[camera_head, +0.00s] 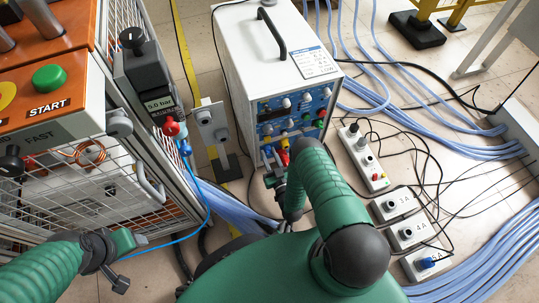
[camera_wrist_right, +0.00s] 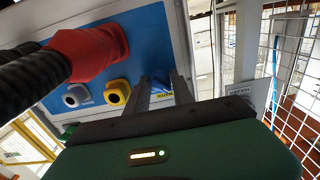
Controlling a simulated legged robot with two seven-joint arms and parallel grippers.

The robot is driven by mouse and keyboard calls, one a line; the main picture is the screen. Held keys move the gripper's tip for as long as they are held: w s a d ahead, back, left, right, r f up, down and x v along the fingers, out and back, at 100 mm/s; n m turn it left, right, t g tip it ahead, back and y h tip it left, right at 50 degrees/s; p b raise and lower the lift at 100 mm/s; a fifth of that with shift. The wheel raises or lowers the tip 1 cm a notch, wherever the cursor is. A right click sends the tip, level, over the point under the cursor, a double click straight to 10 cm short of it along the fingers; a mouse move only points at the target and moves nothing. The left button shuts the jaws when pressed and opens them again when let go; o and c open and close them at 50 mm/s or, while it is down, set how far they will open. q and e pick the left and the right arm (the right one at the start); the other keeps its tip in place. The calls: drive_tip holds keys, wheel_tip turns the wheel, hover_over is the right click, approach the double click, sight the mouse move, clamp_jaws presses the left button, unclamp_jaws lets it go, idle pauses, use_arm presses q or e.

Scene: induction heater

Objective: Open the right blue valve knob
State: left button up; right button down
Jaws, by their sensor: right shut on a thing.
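The white heater box (camera_head: 275,50) stands at the upper middle of the head view, with a blue front panel (camera_head: 290,110). My right gripper (camera_head: 275,165) is at the lower left of this panel, partly hidden by my arm.
A red fitting with black hose (camera_wrist_right: 90,52) crosses the panel close to the fingers. A wire cage (camera_head: 90,185) with an orange START panel (camera_head: 55,100) stands at the left. Power strips (camera_head: 365,160), boxes (camera_head: 410,235) and blue cables (camera_head: 480,150) cover the right floor.

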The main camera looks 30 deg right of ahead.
drive_tip(key=shift+m, duration=0.3)
drive_tip(key=m+p, duration=0.2)
drive_tip(key=m, duration=1.5)
drive_tip(key=shift+s, duration=0.1)
drive_tip(key=shift+m, duration=0.3)
drive_tip(key=c, duration=1.1)
unclamp_jaws()
drive_tip(key=shift+a, duration=0.1)
